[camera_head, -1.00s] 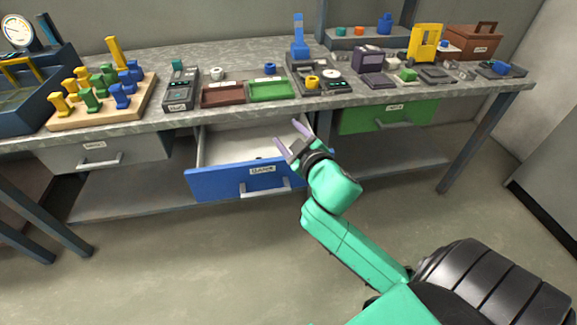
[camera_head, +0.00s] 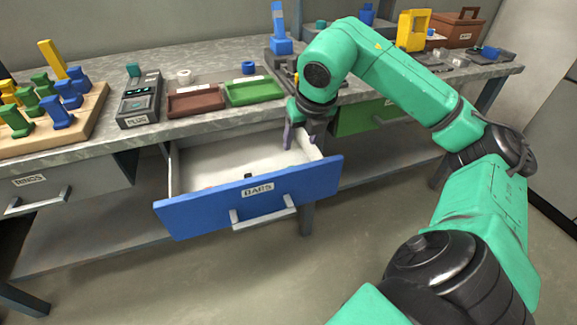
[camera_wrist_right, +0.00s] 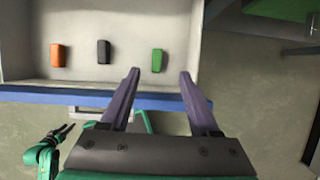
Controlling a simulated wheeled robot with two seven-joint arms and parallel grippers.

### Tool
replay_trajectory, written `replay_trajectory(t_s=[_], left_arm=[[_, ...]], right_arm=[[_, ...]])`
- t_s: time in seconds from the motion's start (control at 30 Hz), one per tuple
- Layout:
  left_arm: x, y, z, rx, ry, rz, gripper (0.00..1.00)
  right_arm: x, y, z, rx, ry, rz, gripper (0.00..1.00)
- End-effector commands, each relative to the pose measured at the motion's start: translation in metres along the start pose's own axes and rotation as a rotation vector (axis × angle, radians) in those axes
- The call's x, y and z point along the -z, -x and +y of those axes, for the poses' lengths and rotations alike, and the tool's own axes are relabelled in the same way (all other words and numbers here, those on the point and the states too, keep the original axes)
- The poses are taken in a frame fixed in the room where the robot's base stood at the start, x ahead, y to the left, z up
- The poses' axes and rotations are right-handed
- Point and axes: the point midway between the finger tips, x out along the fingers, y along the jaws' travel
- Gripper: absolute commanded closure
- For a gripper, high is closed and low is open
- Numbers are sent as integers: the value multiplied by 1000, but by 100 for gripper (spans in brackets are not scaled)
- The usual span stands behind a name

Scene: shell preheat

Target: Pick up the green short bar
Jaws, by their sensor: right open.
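The green short bar (camera_wrist_right: 157,61) lies on the pale floor of the open drawer, near its front wall. In the wrist view it appears just beyond and between the fingertips of my right gripper (camera_wrist_right: 159,74). The fingers are open, with nothing held between them. In the head view the right gripper (camera_head: 302,140) points down at the right side of the blue-fronted drawer (camera_head: 290,190), labelled BARS. The green bar cannot be made out in the head view.
An orange bar (camera_wrist_right: 57,55) and a black bar (camera_wrist_right: 103,51) lie in a row left of the green one. The drawer's blue front edge (camera_wrist_right: 60,97) is close to my fingers. The worktop (camera_head: 215,60) above holds a green tray (camera_head: 252,91) and a brown tray (camera_head: 196,102).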

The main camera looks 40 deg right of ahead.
Motion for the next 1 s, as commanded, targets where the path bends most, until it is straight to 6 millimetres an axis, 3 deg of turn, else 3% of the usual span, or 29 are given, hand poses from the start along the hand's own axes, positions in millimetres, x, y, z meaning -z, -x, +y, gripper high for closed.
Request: replay_trajectory(t_s=[0.03, 0.2, 0.6, 0.87, 1.0], left_arm=[[6, 3, 2, -4, -1, 8, 50], [19, 22, 6, -13, -6, 13, 50], [26, 38, 10, -20, -9, 17, 50], [28, 42, 10, -21, -10, 17, 50], [28, 42, 10, -21, -10, 17, 50]], right_arm=[[3, -17, 1, -3, 1, 6, 38], [3, -61, 3, -6, 4, 8, 38], [0, -125, 6, -10, 5, 6, 38], [0, -132, 6, -9, 7, 4, 38], [0, -132, 6, -9, 7, 4, 87]])
